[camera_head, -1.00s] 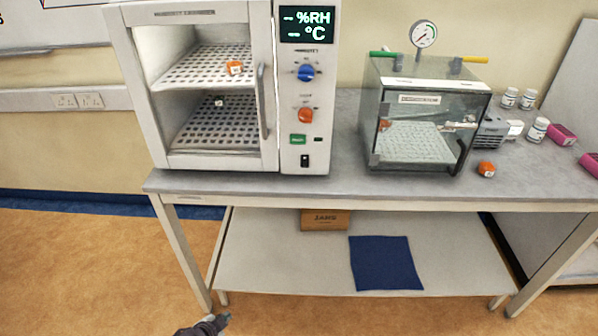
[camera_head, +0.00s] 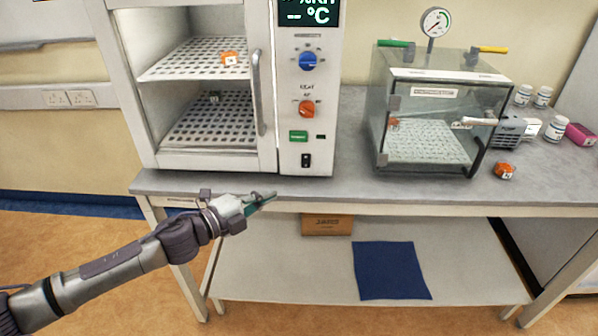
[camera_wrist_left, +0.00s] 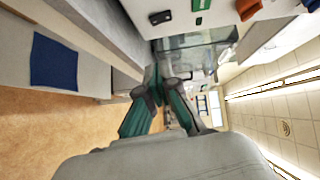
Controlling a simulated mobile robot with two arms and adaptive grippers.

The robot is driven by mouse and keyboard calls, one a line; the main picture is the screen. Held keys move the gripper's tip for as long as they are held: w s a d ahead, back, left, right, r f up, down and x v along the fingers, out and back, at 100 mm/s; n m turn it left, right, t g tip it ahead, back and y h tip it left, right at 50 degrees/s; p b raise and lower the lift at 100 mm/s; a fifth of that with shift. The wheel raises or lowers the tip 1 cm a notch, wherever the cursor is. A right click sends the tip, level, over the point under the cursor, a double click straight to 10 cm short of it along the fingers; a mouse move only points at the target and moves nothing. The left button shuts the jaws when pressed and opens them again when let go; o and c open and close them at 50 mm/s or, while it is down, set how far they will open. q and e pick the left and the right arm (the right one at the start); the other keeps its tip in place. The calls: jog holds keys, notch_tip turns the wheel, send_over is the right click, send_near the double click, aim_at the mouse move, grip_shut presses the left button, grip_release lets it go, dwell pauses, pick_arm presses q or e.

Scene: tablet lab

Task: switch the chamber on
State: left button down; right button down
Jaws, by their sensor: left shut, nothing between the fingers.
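The humidity chamber (camera_head: 287,152) is a white cabinet on the left of the bench. Its control panel has a display (camera_head: 307,12) showing dashes, a blue knob (camera_head: 308,61), an orange-red knob (camera_head: 306,109), a green button (camera_head: 299,136) and a black rocker switch (camera_head: 306,160) at the bottom. In the left wrist view the rocker switch (camera_wrist_left: 160,17) is at the top. My left gripper (camera_head: 268,197) is shut and empty, in front of the bench edge, below and left of the switch. My right gripper is not in view.
A clear glass vacuum box (camera_head: 430,75) with a gauge stands on the bench to the right. An orange block (camera_head: 504,170), white bottles and a pink box (camera_head: 580,134) are beside it. The lower shelf (camera_head: 290,270) holds a brown carton (camera_head: 327,224) and a blue cloth (camera_head: 390,270).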

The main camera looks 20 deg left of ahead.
pick_arm(q)
jog(key=p, duration=0.3)
send_near(310, 166)
jog(key=w+d, duration=0.1)
jog(key=d, duration=0.3)
jog(key=w, duration=0.3)
jog(key=shift+w+a+f, duration=0.2)
jog(key=shift+a+f, duration=0.05)
jog(key=shift+a, duration=0.1)
jog(key=shift+w+a+f, duration=0.15)
jog(key=shift+w+a, duration=0.05)
jog(key=shift+w, duration=0.25)
